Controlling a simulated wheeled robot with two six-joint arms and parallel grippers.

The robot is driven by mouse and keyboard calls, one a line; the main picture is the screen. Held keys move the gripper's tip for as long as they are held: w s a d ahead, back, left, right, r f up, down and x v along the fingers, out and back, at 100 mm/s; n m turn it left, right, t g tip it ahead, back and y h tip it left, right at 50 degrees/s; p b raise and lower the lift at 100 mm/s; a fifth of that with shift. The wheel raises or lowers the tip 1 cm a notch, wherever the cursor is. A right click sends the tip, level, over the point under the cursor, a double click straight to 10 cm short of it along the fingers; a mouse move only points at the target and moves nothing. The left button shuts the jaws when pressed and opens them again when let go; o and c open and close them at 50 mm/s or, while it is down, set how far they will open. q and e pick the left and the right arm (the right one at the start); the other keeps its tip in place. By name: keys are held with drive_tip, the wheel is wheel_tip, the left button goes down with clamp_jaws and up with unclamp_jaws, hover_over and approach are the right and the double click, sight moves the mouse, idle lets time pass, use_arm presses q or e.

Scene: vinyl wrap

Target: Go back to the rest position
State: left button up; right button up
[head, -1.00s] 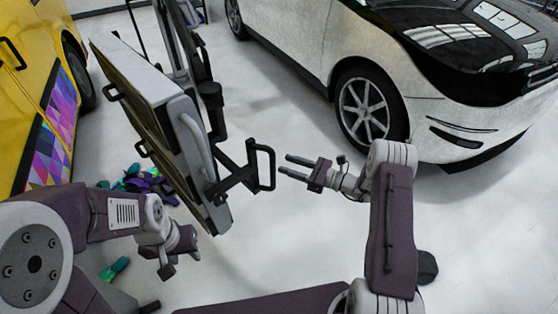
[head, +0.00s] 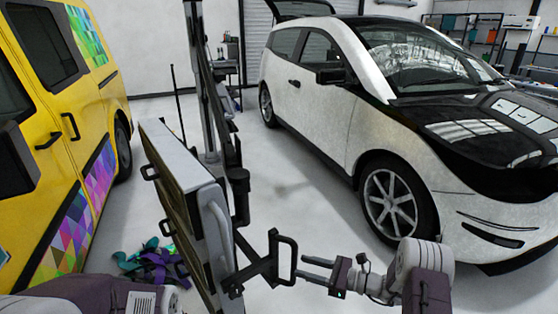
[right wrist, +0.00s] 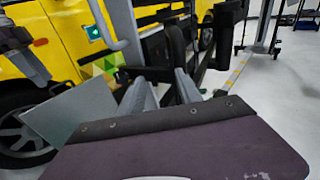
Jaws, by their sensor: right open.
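My right gripper (head: 314,270) is in the lower middle of the head view, its two fingers apart and nothing between them. It points left at the black handle (head: 285,258) of a tall grey and black panel unit (head: 183,160).
A yellow van (head: 45,130) with colourful wrap stands at left, a white car (head: 340,120) with a black hood at right. Purple and green items (head: 155,262) lie on the floor beside the unit. Open white floor (head: 285,180) lies between the unit and the car.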

drive_tip(key=s+a+n+g+h, duration=0.25)
drive_tip(key=s+n+g, duration=0.3)
drive_tip(key=s, duration=0.35)
drive_tip(key=s+a+n+g+h, duration=0.1)
drive_tip(key=s+n+g+h, duration=0.4)
drive_tip(key=s, duration=0.4)
drive_tip(key=s+d+n+t+h, duration=0.1)
drive_tip(key=s+d+n+h, duration=0.3)
drive_tip(key=s+d+n, duration=0.15)
drive_tip(key=d+r+n+t+h+p, duration=0.3)
drive_tip(key=r+n+p, duration=0.3)
drive_tip(key=r+p, duration=1.1)
drive_tip(key=shift+d+r+n, duration=0.3)
drive_tip(key=shift+r+n, duration=0.1)
drive_tip(key=shift+r, duration=0.3)
